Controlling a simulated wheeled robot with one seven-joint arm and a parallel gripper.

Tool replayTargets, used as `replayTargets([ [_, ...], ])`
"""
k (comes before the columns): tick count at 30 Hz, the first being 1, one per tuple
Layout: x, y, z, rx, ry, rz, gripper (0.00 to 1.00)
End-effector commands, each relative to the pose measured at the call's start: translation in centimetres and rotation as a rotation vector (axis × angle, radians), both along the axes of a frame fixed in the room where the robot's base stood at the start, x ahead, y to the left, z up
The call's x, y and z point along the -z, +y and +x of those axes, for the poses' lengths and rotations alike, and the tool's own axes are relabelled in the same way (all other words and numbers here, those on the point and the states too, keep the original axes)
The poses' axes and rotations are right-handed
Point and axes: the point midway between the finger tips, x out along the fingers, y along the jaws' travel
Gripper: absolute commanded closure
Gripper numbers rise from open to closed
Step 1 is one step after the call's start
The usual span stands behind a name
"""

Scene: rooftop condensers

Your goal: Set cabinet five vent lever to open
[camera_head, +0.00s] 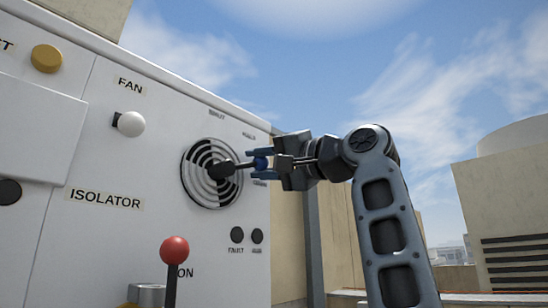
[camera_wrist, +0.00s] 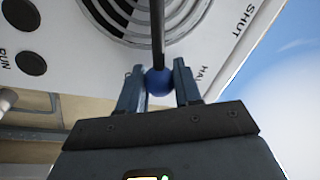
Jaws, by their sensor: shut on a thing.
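The vent lever (camera_head: 243,166) has a dark arm and a blue ball knob (camera_head: 261,163). It is mounted on a round slatted vent (camera_head: 200,187) on the cabinet's front and points right, slightly upward. My gripper (camera_head: 258,163) reaches in from the right and is shut on the blue knob. The wrist view shows the knob (camera_wrist: 158,84) between both fingers, with the dark lever arm (camera_wrist: 158,40) running up the picture. A SHUT label (camera_wrist: 240,17) and a partly covered HALF label (camera_wrist: 205,75) are near it. In the head view, another small label (camera_head: 259,183) sits below the knob, too small to read.
The white cabinet (camera_head: 120,235) also carries a white FAN knob (camera_head: 131,124), an ISOLATOR label (camera_head: 105,200), two dark round buttons (camera_head: 237,235) below the vent and a red-balled lever (camera_head: 174,250) at the bottom. Open sky lies to the right.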

Motion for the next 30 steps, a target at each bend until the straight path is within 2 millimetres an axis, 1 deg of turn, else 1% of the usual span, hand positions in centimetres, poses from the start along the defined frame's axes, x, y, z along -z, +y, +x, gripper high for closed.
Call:
replayTargets([
  [2, 0.0, -0.4, 0.2, 0.007, -0.001, 0.002, 1.0],
  [3, 0.0, -0.4, 0.2, 0.006, -0.001, 0.001, 0.66],
  [10, 0.0, -0.2, 0.1, 0.003, 0.0, -0.001, 0.44],
  [17, 0.1, -0.1, 0.0, 0.002, 0.0, -0.001, 0.43],
  [20, 0.2, -0.5, -0.2, 0.002, 0.0, -0.001, 0.43],
  [23, 0.5, -1.6, -0.8, 0.003, -0.002, 0.0, 0.43],
  [30, 1.1, -4.9, -2.9, 0.004, -0.002, 0.0, 0.43],
])
